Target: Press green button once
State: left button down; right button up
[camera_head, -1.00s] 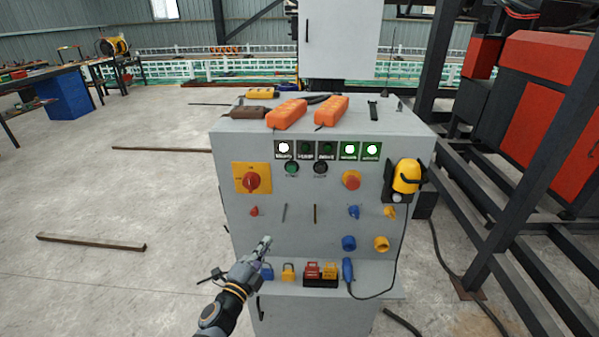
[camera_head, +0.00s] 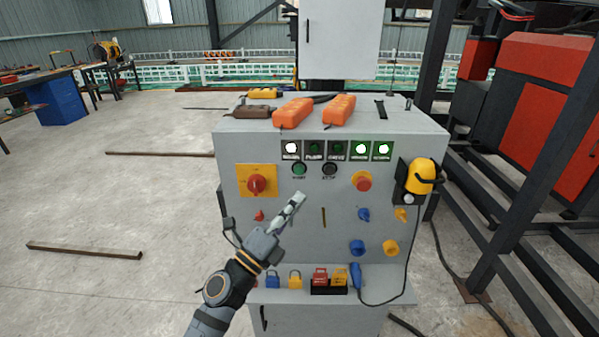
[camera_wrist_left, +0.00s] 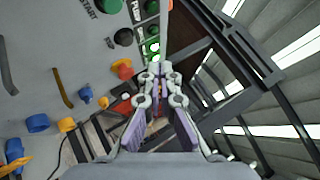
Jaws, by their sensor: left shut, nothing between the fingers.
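The green button (camera_head: 299,169) is a round push button on the grey control cabinet's front panel, left of a black button (camera_head: 329,169). In the left wrist view the green button (camera_wrist_left: 108,5) is partly cut off at the top edge, beside a START label. My left gripper (camera_head: 299,198) is shut and empty, its tips pointing up toward the panel, below the green button in the head view. In the wrist view its fingertips (camera_wrist_left: 159,68) are together, right of the button. Contact with the panel cannot be told. My right gripper is not in view.
A red rotary switch (camera_head: 257,184) on a yellow plate is left of the gripper. Padlocks (camera_head: 295,279) sit on the shelf below. Orange boxes (camera_head: 293,112) lie on top of the cabinet.

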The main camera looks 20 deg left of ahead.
pick_arm(q)
jog(key=b, duration=0.1)
send_near(302, 169)
jog(key=w+d+r, duration=0.2)
jog(key=d+r, duration=0.1)
jog(key=d, duration=0.1)
jog(key=shift+w+a, duration=0.3)
jog(key=shift+w, duration=0.65)
jog(key=shift+w, duration=0.1)
dwell(0.3)
jog(key=shift+w+a, duration=0.1)
jog(key=shift+w, duration=0.2)
jog(key=shift+w+a, duration=0.25)
jog(key=shift+w, duration=0.55)
dwell(0.9)
jog(key=shift+s, duration=0.1)
jog(key=shift+s+d, duration=0.2)
jog(key=shift+s, duration=0.35)
jog(key=shift+s+d, duration=0.15)
jog(key=shift+s, duration=0.4)
jog(key=shift+f, duration=0.1)
